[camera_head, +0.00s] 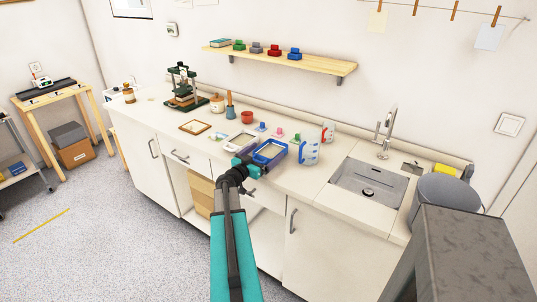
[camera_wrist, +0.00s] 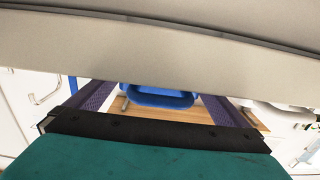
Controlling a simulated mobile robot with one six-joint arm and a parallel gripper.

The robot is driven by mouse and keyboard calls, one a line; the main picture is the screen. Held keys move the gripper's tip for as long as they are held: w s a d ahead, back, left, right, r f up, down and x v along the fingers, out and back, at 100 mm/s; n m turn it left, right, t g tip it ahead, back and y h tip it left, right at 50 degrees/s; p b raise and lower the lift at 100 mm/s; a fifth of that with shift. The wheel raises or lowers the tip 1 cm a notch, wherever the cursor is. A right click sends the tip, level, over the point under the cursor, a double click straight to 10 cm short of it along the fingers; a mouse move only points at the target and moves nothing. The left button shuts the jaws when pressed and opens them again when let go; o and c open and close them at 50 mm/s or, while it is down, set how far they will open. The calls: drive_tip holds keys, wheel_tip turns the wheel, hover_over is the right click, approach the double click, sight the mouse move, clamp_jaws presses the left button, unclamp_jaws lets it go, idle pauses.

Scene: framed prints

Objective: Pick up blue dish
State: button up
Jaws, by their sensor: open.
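The blue dish (camera_head: 260,158) is a shallow rectangular tray with a blue rim and a paler inside, near the front edge of the counter in the head view. My gripper (camera_head: 248,160) is at its left front side, very close to it. In the wrist view a blue piece (camera_wrist: 160,99), which looks like part of the dish, shows between my two spread purple fingers, and no grip on it is visible. Contact cannot be told. A wide grey-beige band across the top of the wrist view hides the rest.
A pale tray (camera_head: 239,141) lies just left of the dish. Small coloured items lie behind. A wooden shelf (camera_head: 280,60) hangs above.

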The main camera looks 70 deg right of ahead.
drive_tip(key=shift+s+d, duration=0.1)
drive_tip(key=shift+d, duration=0.05)
idle(0.4)
drive_tip(key=c, duration=1.4)
drive_tip(key=shift+o, duration=0.2)
drive_tip(key=shift+r, duration=0.35)
drive_tip(key=shift+r+b, duration=0.75)
drive_tip(key=shift+r, duration=0.65)
drive_tip(key=shift+s+a+r+b, duration=0.15)
drive_tip(key=shift+s+a+b, duration=0.6)
drive_tip(key=shift+a, duration=0.85)
drive_tip(key=shift+s+a+r+b, duration=0.2)
drive_tip(key=shift+s+a+b, duration=0.25)
drive_tip(key=shift+s+a, duration=0.8)
drive_tip(key=shift+s+a+r+b, duration=0.15)
drive_tip(key=shift+s+a+b, duration=0.4)
drive_tip(key=shift+a, duration=1.35)
drive_tip(key=shift+r+p, duration=0.2)
drive_tip(key=shift+p, duration=0.7)
drive_tip(key=shift+a, duration=0.1)
